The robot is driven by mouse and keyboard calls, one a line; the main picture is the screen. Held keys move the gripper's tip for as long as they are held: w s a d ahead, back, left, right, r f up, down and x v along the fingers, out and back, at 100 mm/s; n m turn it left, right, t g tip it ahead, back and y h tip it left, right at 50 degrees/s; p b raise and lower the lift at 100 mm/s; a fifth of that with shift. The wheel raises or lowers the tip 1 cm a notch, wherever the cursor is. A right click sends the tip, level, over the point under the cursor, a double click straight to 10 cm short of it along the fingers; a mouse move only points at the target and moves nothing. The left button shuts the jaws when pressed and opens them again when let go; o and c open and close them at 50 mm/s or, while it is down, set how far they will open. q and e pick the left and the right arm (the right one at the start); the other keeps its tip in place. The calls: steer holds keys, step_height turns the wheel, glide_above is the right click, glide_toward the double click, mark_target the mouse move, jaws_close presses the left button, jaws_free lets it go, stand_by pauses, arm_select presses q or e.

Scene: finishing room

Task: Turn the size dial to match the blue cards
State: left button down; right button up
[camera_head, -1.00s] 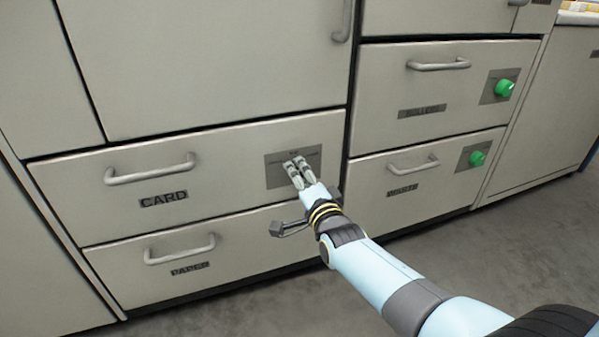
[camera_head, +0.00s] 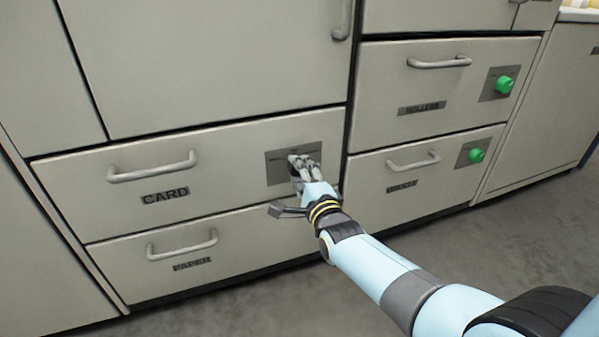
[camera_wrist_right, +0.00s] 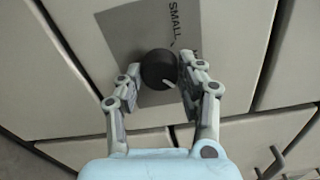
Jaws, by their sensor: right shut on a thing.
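The size dial is a round black knob (camera_wrist_right: 158,70) with a pale pointer mark, on a grey plate (camera_wrist_right: 112,22) that reads "SMALL" in the right wrist view. In the head view the plate (camera_head: 278,172) is on the front of the card drawer (camera_head: 235,150), and my fingers hide the knob. My right gripper (camera_head: 300,160) is at the plate. In the right wrist view its fingers (camera_wrist_right: 158,82) are on either side of the knob and shut on it. The pointer's exact setting is hard to read. No blue cards are in view. My left gripper is not in view.
The paper drawer (camera_head: 120,268) is below the card drawer. To the right are the rollers drawer (camera_head: 385,75) and waste drawer (camera_head: 375,190), each with a green knob. Bar handles stick out from the drawers, all shut. Grey floor (camera_head: 440,265) lies in front.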

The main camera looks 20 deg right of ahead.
steer(key=o, duration=1.2)
steer(key=shift+c, duration=0.2)
steer(key=s, duration=1.2)
steer(key=shift+d, duration=0.25)
